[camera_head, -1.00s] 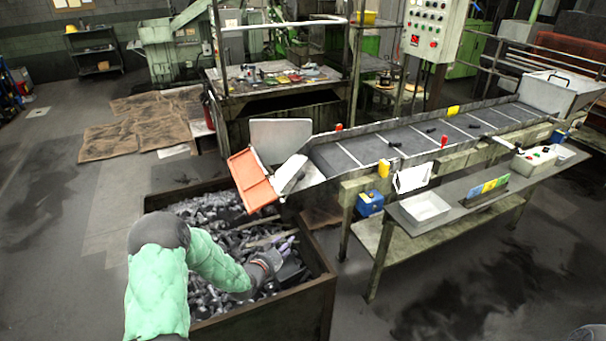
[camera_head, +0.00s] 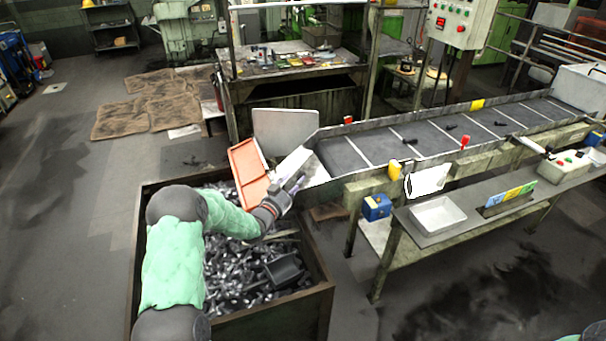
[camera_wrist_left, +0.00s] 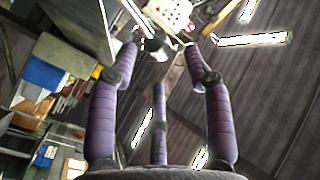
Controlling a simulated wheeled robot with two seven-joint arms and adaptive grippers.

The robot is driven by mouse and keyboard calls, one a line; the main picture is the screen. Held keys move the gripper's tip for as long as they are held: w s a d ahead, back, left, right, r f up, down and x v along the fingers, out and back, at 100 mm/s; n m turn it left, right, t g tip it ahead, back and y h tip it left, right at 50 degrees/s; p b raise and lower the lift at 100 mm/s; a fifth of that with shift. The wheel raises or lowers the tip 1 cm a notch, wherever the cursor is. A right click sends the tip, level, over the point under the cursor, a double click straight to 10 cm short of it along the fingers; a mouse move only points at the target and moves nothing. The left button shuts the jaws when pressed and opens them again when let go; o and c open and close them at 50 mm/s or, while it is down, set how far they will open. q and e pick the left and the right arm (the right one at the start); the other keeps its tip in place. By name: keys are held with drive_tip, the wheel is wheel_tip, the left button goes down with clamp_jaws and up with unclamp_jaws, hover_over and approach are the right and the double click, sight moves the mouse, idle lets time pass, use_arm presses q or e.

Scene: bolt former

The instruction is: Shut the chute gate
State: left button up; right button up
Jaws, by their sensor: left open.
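The orange chute gate (camera_head: 250,172) hangs tilted at the left, lower end of the conveyor chute, above the scrap bin. My left arm reaches over the bin from the lower left. My left gripper (camera_head: 293,183) is by the chute mouth, just right of the gate's lower part in the picture; I cannot tell whether it touches the gate. In the left wrist view its purple fingers (camera_wrist_left: 160,55) are spread, with nothing held between them. My right gripper is out of view.
The bin (camera_head: 322,275) below holds dark metal pieces and a dark tray-like piece. A light upright plate (camera_head: 285,133) stands behind the chute mouth. The conveyor (camera_head: 430,138) runs to the right, with a side shelf bearing a white tray (camera_head: 437,215) in front.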

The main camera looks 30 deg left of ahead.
sight(300, 176)
use_arm(q)
drive_tip(key=w, duration=0.6)
clamp_jaws()
